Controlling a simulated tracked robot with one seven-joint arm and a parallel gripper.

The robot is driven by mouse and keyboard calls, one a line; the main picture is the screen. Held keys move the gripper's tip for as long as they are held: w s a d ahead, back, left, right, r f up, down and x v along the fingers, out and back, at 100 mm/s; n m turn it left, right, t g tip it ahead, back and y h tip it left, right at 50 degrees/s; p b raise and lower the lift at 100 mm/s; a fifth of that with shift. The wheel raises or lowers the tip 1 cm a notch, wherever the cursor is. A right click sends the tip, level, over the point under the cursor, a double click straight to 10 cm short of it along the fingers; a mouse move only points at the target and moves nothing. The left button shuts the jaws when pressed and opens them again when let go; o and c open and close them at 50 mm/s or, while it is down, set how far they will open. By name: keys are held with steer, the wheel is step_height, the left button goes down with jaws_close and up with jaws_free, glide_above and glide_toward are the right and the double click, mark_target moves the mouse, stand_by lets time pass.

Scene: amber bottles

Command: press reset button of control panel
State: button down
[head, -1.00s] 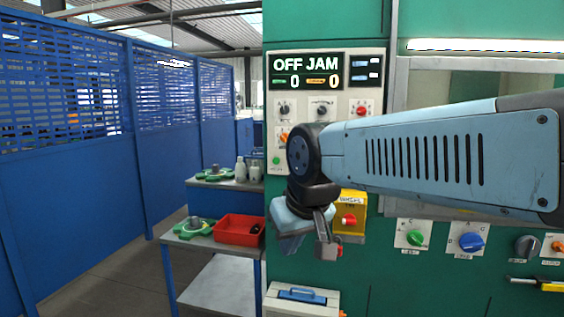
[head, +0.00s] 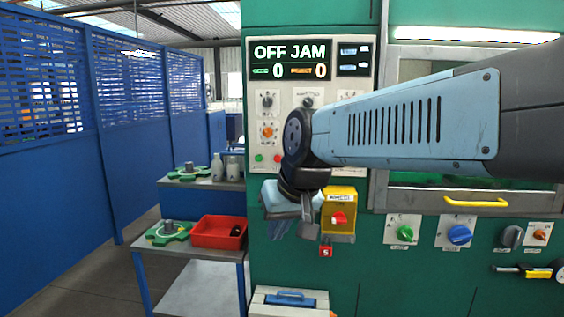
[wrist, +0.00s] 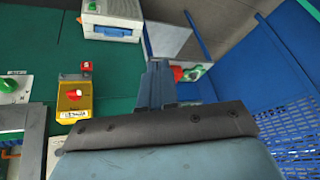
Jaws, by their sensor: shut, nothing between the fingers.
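The control panel (head: 254,98) is a light plate on the green machine, under a dark display reading "OFF JAM". It carries several knobs, plus a small green button (head: 259,158) and a red button (head: 277,158) at lower left. My arm hides the panel's lower right part. I cannot read which control is the reset button. My gripper (head: 308,228) is shut and empty, below the panel and just left of a yellow box with a red knob (head: 338,218). In the wrist view my gripper (wrist: 156,85) points toward the grey trolley, with the yellow box (wrist: 74,100) to its left.
A small red box (head: 326,252) sits below the yellow box. Green and blue knobs (head: 459,235) and a yellow handle (head: 475,202) lie to the right. A blue-legged trolley with a red tray (head: 217,231) stands left. Blue mesh fencing (head: 55,170) lines the far left.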

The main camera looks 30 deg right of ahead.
steer(key=w+d+r+m+t+y, duration=0.25)
steer(key=w+m, duration=0.65)
steer(key=w, duration=0.8)
steer(key=w+d+m+t+h, duration=0.1)
steer(key=w+d+m+t, duration=0.1)
steer(key=w+d+m, duration=0.3)
steer(key=w+d+f+m+t+h, duration=0.1)
steer(key=w+d+m+t, duration=0.2)
steer(key=d, duration=0.9)
steer(key=shift+w+m, duration=0.95)
steer(key=shift+m, duration=0.25)
steer(key=w+d, duration=0.4)
steer(key=w, duration=0.3)
steer(key=shift+w+d, duration=0.15)
steer(key=shift+d, duration=0.25)
steer(key=shift+w+d, duration=0.1)
steer(key=shift+w+d, duration=0.1)
steer(key=shift+w, duration=0.05)
